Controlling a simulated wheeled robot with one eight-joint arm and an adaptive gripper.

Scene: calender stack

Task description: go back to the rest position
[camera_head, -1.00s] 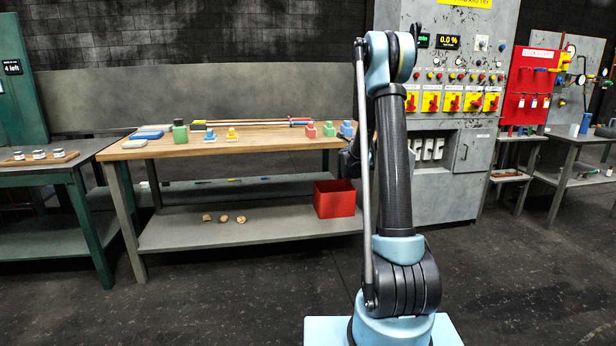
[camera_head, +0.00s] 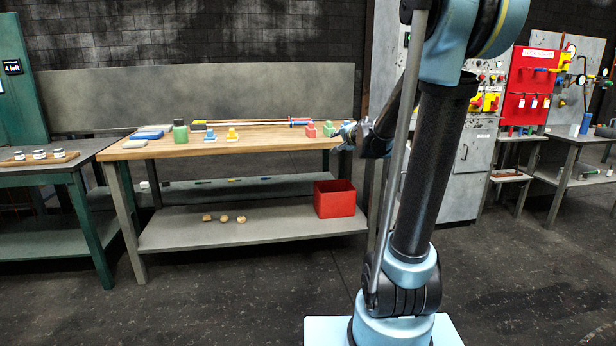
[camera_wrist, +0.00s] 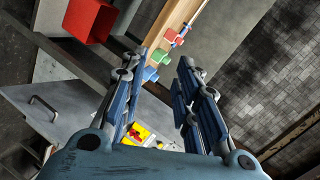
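My gripper (camera_wrist: 160,75) is open and empty in the wrist view, its two blue fingers well apart. In the head view my gripper (camera_head: 345,137) is near the right end of the wooden workbench (camera_head: 255,142); whether it is over or in front of the edge I cannot tell. Red (camera_head: 311,130), green (camera_head: 329,129) and blue blocks stand at that bench end. In the wrist view the red (camera_wrist: 172,37), green (camera_wrist: 160,56) and blue (camera_wrist: 150,73) blocks show beyond the fingers, apart from them. My arm covers part of the control cabinet.
A red bin (camera_head: 335,199) and several tan lumps (camera_head: 223,218) are on the lower shelf. A green container (camera_head: 180,132) and yellow blocks (camera_head: 232,134) stand on the bench. A grey cabinet (camera_head: 470,170) is behind my arm. The dark floor in front is open.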

